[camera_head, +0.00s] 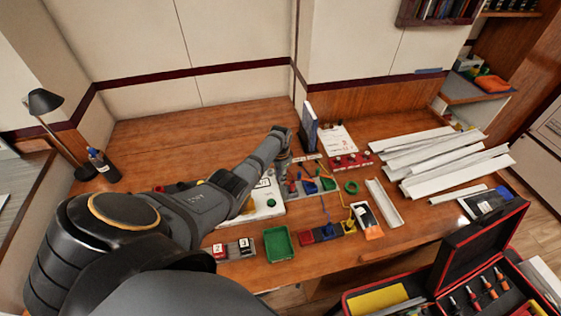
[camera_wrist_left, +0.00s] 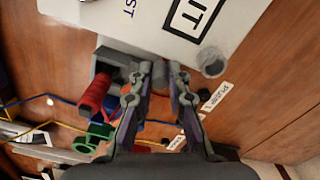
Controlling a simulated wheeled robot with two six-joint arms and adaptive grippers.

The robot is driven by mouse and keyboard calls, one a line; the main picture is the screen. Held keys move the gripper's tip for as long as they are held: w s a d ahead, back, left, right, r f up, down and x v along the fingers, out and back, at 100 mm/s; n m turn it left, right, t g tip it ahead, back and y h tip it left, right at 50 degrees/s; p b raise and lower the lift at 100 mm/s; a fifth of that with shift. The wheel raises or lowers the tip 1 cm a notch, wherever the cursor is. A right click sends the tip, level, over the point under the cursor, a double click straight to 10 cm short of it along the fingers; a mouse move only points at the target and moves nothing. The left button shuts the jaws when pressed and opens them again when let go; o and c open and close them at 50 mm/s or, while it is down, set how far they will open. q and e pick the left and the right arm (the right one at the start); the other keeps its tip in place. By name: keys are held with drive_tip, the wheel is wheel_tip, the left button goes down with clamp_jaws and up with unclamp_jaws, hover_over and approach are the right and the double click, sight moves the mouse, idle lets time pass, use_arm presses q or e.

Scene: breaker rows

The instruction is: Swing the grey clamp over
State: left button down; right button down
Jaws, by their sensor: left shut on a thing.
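My left gripper (camera_head: 284,160) is at the back end of the row of small coloured parts, reaching down beside the white test panel (camera_head: 262,203). In the left wrist view the gripper (camera_wrist_left: 160,88) has its two fingers shut on a grey piece (camera_wrist_left: 159,76) between them, which looks like part of the grey clamp. A grey block (camera_wrist_left: 103,60), apparently the clamp's body, sits just left of the fingers, against the panel edge. The fingers hide part of the clamp, so its exact tilt cannot be told. My right gripper is not in view.
A red spool-like part (camera_wrist_left: 95,92) and a green ring (camera_wrist_left: 92,138) lie close to the fingers. A green tray (camera_head: 279,244) is at the front. White channels (camera_head: 440,155) lie at the right, and an open red-edged toolbox (camera_head: 480,250) is front right. The back left table is clear.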

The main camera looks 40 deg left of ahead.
use_arm(q)
drive_tip(key=c, duration=1.3)
unclamp_jaws()
drive_tip(key=shift+r, duration=0.1)
wheel_tip(320, 180, up, 12)
